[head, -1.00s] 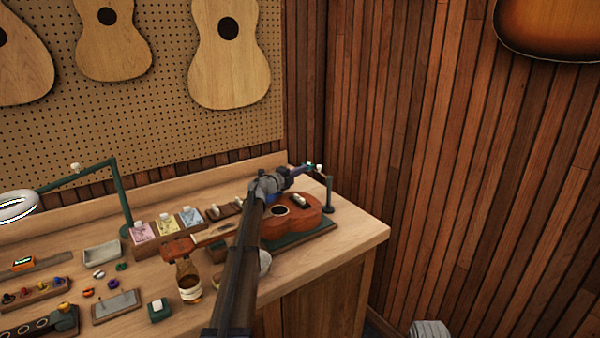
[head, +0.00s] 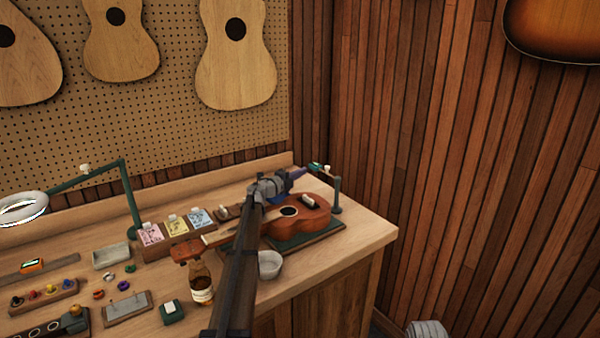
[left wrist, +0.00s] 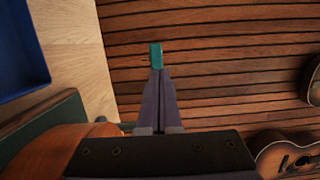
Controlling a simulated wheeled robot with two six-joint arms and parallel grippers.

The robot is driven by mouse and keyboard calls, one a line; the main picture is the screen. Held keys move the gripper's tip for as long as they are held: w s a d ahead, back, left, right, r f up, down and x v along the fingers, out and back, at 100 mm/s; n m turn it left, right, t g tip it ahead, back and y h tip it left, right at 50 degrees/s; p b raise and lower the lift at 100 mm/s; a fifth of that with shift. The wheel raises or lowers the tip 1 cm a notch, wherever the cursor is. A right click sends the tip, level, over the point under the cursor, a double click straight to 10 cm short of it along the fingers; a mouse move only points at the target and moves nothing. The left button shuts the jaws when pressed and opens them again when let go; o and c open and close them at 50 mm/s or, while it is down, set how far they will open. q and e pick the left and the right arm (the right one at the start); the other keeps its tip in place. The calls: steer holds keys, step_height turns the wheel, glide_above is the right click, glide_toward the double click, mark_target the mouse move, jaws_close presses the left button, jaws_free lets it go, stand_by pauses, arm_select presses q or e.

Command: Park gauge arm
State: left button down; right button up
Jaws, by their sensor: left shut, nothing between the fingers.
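The gauge arm stands at the bench's right end: a dark green post (head: 337,196) with a short arm on top ending in a teal tip (head: 316,167). My left gripper (head: 304,171) reaches over the ukulele, shut and empty, with its fingertips close to the teal tip. In the left wrist view the teal tip (left wrist: 156,54) shows just beyond the shut fingertips (left wrist: 159,72); I cannot tell whether they touch. A brown ukulele (head: 312,219) lies on a green base (head: 316,235) beneath, partly hidden by my left arm. My right gripper is not in view.
A cup (head: 270,264) and a bottle (head: 201,283) stand near my left forearm. String packets (head: 176,224), a ring lamp (head: 22,208) and small parts fill the bench's left. A plank wall (head: 430,170) rises behind the right end. The bench's front right corner is clear.

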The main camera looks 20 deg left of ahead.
arm_select(q)
steer(key=a+v, duration=0.2)
steer(key=v, duration=0.8)
steer(key=shift+w, duration=0.3)
